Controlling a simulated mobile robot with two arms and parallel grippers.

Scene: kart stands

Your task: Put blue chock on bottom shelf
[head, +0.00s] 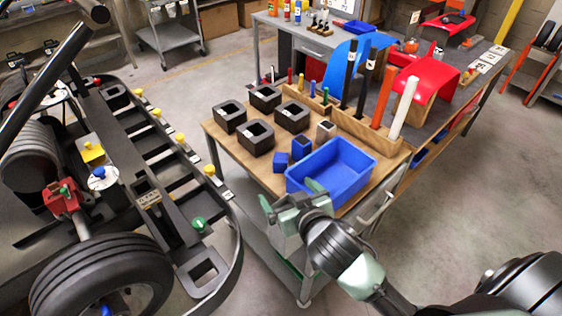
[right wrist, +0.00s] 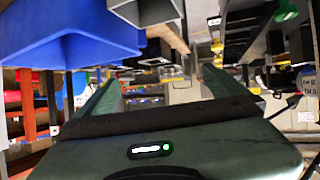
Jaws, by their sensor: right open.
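Two small blue blocks, one lower (head: 281,162) and one taller (head: 300,148), stand side by side on the wooden cart top (head: 228,150) in the head view, just left of a blue bin (head: 335,165). I cannot tell from their shape which is the chock. The cart's grey bottom shelf (head: 262,242) shows partly below the top. My right gripper (head: 291,195) is open and empty at the cart's near edge, in front of the bin and blocks. Its green fingers (right wrist: 158,92) show apart in the right wrist view, with the bin (right wrist: 70,32) above left. My left gripper is not in view.
Several black hollow blocks (head: 265,97) stand behind the blue blocks. A wooden rack (head: 368,130) holds upright coloured rods. A kart frame with a tyre (head: 102,280) lies close on the left. Floor (head: 460,200) is clear on the right.

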